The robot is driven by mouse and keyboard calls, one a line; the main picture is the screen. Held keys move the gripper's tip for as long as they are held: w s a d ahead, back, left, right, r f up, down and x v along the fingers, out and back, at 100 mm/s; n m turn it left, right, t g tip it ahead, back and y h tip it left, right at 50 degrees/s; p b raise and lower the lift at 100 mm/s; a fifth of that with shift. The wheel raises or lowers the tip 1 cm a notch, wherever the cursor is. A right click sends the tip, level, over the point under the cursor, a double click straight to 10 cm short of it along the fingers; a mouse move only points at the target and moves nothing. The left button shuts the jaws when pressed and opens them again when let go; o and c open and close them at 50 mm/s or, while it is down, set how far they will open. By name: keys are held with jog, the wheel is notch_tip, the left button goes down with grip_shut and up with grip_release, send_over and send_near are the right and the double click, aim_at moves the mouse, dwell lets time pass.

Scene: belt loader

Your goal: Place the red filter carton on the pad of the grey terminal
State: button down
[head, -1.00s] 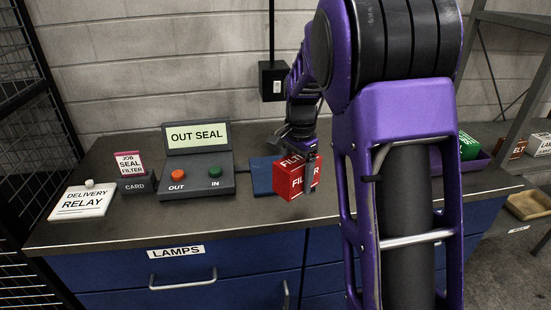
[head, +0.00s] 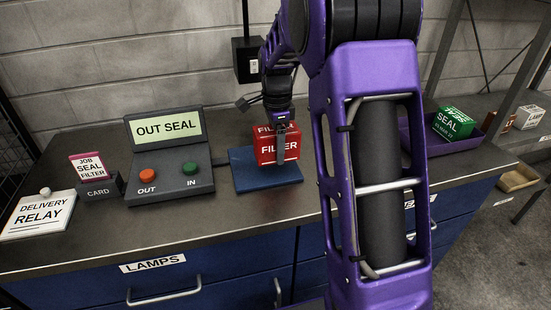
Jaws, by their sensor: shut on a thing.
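The red filter carton (head: 265,150), marked FILTER, is upright in my gripper (head: 281,140), which is shut on it. The carton is over the blue pad (head: 252,184) to the right of the grey terminal (head: 166,165). I cannot tell whether its base touches the pad. The terminal's screen reads OUT SEAL, and below it are an orange OUT button (head: 148,174) and a green IN button (head: 190,168).
A card holder (head: 97,188) with a JOB SEAL FILTER card and a DELIVERY RELAY sign (head: 38,215) stand at left. A purple tray (head: 462,143) with a green SEAL carton (head: 453,123) is at right. My arm hides part of the counter.

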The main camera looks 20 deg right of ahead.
jog(key=shift+f, duration=1.8)
jog(key=shift+f, duration=0.1)
grip_release()
notch_tip(320, 180, up, 12)
jog(key=shift+r+p, duration=0.15)
jog(key=shift+p, duration=0.6)
